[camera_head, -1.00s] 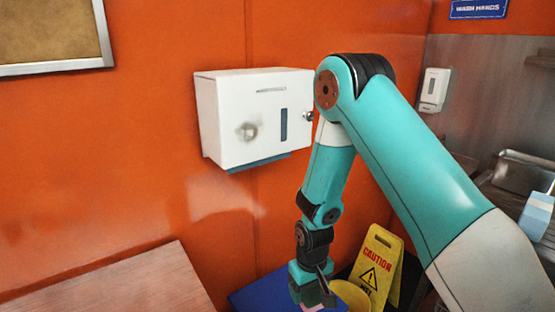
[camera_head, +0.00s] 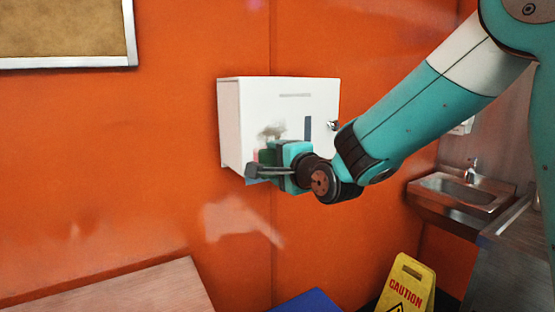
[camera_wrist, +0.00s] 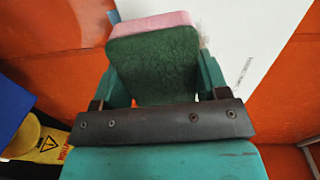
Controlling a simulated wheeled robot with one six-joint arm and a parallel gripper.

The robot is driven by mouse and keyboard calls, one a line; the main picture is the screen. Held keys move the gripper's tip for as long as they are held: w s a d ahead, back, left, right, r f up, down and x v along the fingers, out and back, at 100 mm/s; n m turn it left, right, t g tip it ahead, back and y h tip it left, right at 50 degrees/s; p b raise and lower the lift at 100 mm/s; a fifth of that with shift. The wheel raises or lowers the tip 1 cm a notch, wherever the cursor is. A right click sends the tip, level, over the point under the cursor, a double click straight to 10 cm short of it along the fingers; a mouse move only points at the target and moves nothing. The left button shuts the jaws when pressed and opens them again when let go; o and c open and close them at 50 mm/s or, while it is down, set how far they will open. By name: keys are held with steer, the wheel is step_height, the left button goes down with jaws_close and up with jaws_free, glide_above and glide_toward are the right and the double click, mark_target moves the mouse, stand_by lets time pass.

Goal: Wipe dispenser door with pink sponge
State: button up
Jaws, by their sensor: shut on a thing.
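The white dispenser (camera_head: 300,92) hangs on the orange wall, its door facing me, with a grey-brown smudge (camera_head: 271,131) on the door's left part. My gripper (camera_head: 262,165) is in front of the door's lower left, just below the smudge. It is shut on the sponge, which is pink with a dark green side; the sponge (camera_wrist: 153,62) shows between the fingers in the wrist view. The sponge's pink side is toward the white door (camera_wrist: 240,40). I cannot tell whether it touches the door. The gripper hides the door's lower left part.
A knob (camera_head: 333,126) sits at the door's right edge. A cork board (camera_head: 60,30) hangs at upper left. A wooden top (camera_head: 120,290) is at lower left. A yellow caution sign (camera_head: 408,285) and a sink (camera_head: 462,190) are at right.

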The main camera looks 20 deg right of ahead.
mark_target(289, 133)
steer(key=r, duration=0.2)
steer(key=r+t, duration=0.1)
steer(key=shift+s+a+r, duration=0.25)
steer(key=shift+a+r, duration=0.05)
steer(key=shift+r, duration=0.1)
steer(key=shift+w+a+p, duration=0.25)
steer(key=shift+w+p, duration=0.2)
steer(key=shift+w, duration=0.75)
steer(key=shift+w+a+p, duration=0.2)
steer(key=shift+w+p, duration=0.2)
steer(key=shift+w, duration=0.75)
steer(key=shift+w+a+f, duration=0.1)
steer(key=shift+w, duration=0.35)
steer(key=shift+w+a, duration=0.2)
steer(key=shift+w, duration=0.7)
steer(key=shift+d, duration=0.1)
steer(key=shift+w+d+b, duration=0.35)
steer(key=shift+d+b, duration=0.25)
steer(key=shift+d, duration=1.05)
steer(key=shift+w+d+b, duration=0.3)
steer(key=shift+d+b, duration=0.3)
steer(key=shift+d, duration=1)
steer(key=shift+w+d+b, duration=0.35)
steer(key=shift+d+b, duration=0.25)
steer(key=shift+d, duration=1.05)
steer(key=shift+a, duration=0.1)
